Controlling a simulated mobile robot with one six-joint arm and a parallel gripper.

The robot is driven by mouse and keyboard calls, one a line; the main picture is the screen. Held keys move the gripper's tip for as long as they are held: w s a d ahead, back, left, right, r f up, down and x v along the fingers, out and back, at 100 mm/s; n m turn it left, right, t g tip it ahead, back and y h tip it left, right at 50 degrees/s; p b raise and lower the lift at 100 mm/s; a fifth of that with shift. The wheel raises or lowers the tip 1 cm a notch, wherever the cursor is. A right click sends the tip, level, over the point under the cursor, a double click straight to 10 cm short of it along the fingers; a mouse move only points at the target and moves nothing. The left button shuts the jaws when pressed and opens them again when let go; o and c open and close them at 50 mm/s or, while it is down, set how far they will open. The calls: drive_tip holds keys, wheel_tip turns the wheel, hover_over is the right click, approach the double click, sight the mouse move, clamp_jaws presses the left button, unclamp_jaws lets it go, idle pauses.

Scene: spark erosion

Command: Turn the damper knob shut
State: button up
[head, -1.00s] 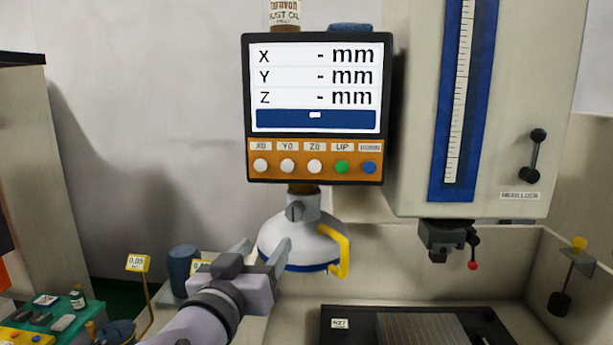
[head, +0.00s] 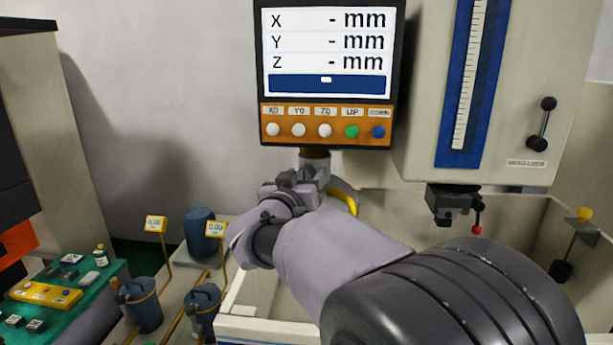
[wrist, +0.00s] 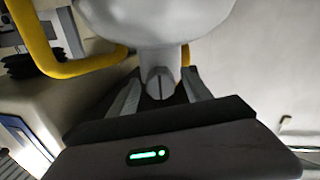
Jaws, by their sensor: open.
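The damper knob (wrist: 160,84) is a small round grey knob with a dark slot, on the neck of the white fume hood (wrist: 155,20). In the wrist view the slot runs up and down the picture. My gripper (wrist: 160,76) is open, with one finger on each side of the knob; I cannot tell whether either touches it. In the head view my gripper (head: 308,177) is at the neck below the display, and hides the knob and most of the hood.
The display panel (head: 328,75) hangs just above my gripper. The hood's yellow handle (wrist: 40,45) curves past on the left in the wrist view. The machine head (head: 475,90) stands to the right. Blue canisters (head: 203,232) and a green bench (head: 85,300) are lower left.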

clamp_jaws()
drive_tip(key=m+b, duration=0.3)
drive_tip(key=m, duration=0.1)
drive_tip(key=shift+f, duration=0.15)
drive_tip(key=m+b, duration=0.3)
drive_tip(key=m, duration=0.1)
drive_tip(key=shift+m, duration=0.4)
drive_tip(key=m+b, duration=0.2)
drive_tip(key=m, duration=0.3)
drive_tip(key=shift+b, duration=0.4)
drive_tip(key=shift+m+b, duration=0.9)
drive_tip(key=shift+m, duration=1.1)
